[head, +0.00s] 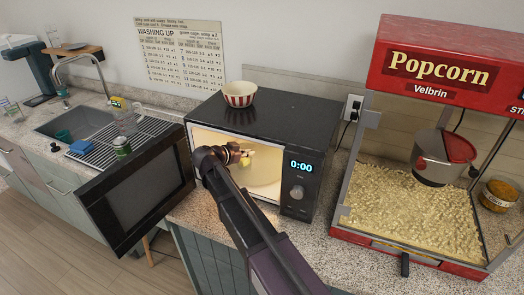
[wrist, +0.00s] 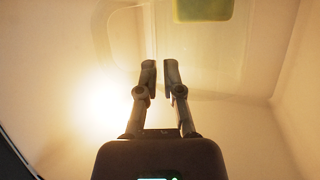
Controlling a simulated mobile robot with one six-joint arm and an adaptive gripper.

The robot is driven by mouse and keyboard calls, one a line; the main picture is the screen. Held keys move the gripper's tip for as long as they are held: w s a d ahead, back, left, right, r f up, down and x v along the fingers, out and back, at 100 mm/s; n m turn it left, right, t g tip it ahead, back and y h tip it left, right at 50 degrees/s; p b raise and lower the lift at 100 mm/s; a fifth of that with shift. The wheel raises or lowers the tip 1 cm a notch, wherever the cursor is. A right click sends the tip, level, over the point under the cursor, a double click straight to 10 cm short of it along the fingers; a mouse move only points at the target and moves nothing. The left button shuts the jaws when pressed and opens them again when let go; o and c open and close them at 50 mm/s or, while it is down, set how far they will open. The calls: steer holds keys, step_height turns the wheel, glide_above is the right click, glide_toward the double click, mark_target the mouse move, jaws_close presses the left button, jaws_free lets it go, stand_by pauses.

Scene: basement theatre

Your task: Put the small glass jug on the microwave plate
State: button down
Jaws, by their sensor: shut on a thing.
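The black microwave (head: 300,140) stands on the counter with its door (head: 135,195) swung open to the left and its inside lit. My gripper (head: 238,154) reaches into the cavity. In the wrist view its fingers (wrist: 160,70) are close together, on a faint clear glass shape that I take for the small glass jug (wrist: 153,30). The jug's outline is very faint, and my arm hides part of the cavity. The microwave plate is hard to make out, and I cannot tell whether the jug touches it.
A red-striped bowl (head: 240,94) sits on top of the microwave. A red popcorn machine (head: 430,140) stands to the right. To the left are a sink (head: 75,122) and a drying rack (head: 125,140) with a larger clear jug (head: 127,122). The cavity walls are close around my gripper.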

steer(key=shift+w+d, duration=0.55)
steer(key=shift+w+d, duration=0.2)
steer(key=shift+w, duration=0.05)
steer(key=shift+w+d, duration=1.15)
steer(key=shift+w, duration=0.05)
steer(key=shift+f+b, duration=0.5)
steer(key=shift+s+f, duration=0.1)
steer(key=shift+f, duration=0.15)
steer(key=shift+f+b, duration=0.1)
steer(key=shift+b, duration=0.2)
steer(key=c, duration=0.8)
jaws_free()
